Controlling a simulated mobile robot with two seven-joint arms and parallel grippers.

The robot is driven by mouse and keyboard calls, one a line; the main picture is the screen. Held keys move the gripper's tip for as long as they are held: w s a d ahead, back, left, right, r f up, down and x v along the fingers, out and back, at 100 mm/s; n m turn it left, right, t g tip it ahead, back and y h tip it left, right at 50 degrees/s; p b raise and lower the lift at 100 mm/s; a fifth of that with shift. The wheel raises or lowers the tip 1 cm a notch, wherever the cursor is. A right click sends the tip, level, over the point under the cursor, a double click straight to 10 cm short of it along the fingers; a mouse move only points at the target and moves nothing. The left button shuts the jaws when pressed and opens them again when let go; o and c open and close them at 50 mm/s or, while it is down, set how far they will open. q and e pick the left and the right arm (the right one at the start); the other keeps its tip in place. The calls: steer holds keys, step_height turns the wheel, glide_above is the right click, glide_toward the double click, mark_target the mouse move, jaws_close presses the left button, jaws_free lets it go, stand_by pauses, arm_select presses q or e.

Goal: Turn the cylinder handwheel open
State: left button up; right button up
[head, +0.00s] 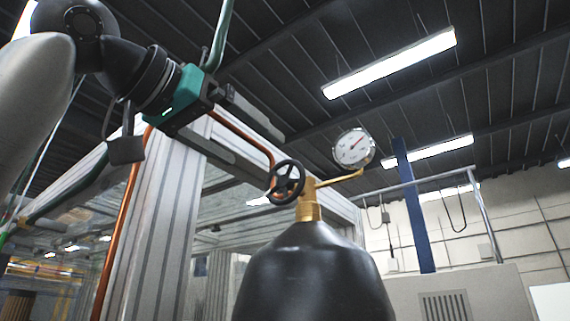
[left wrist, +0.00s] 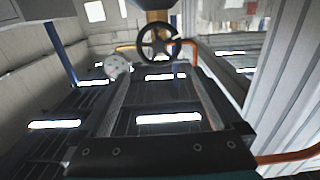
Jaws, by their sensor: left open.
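The handwheel (head: 286,182) is a small black spoked wheel on the left side of a brass valve (head: 309,204). The valve sits on top of a dark cylinder (head: 313,275). My left gripper (head: 258,150) has a teal body and is open. Its fingers point toward the handwheel from the upper left, with a gap between them and the wheel. In the left wrist view the handwheel (left wrist: 158,43) lies beyond the fingertips, roughly centred between the two fingers. Nothing is between the fingers. My right gripper is not in view.
A round pressure gauge (head: 354,149) sticks out from the valve on a brass stem, to the right. An orange pipe (head: 240,130) runs behind the gripper and wheel, along a grey profile frame (head: 160,200). A blue post (head: 413,205) stands farther back. Space above the valve is clear.

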mark_target(274, 177)
arm_select(q)
steer(key=p+x, duration=0.3)
steer(key=x, duration=0.7)
steer(key=shift+c, duration=0.2)
steer(key=c, duration=1)
steer(key=shift+o, duration=0.2)
steer(key=shift+n, duration=0.4)
steer(key=n, duration=0.1)
steer(key=n+b, duration=0.1)
steer(key=n, duration=0.2)
steer(key=shift+w+a+f+n, duration=0.2)
steer(key=shift+w+a+n, duration=0.05)
steer(key=shift+a+n, duration=0.15)
steer(key=n, duration=0.1)
steer(key=n+b, duration=0.1)
steer(key=n, duration=0.1)
steer(key=n+b, duration=0.1)
steer(key=n, duration=0.1)
steer(key=shift+w+a+f, duration=0.2)
steer(key=shift+a+f, duration=0.05)
steer(key=shift+n, duration=0.3)
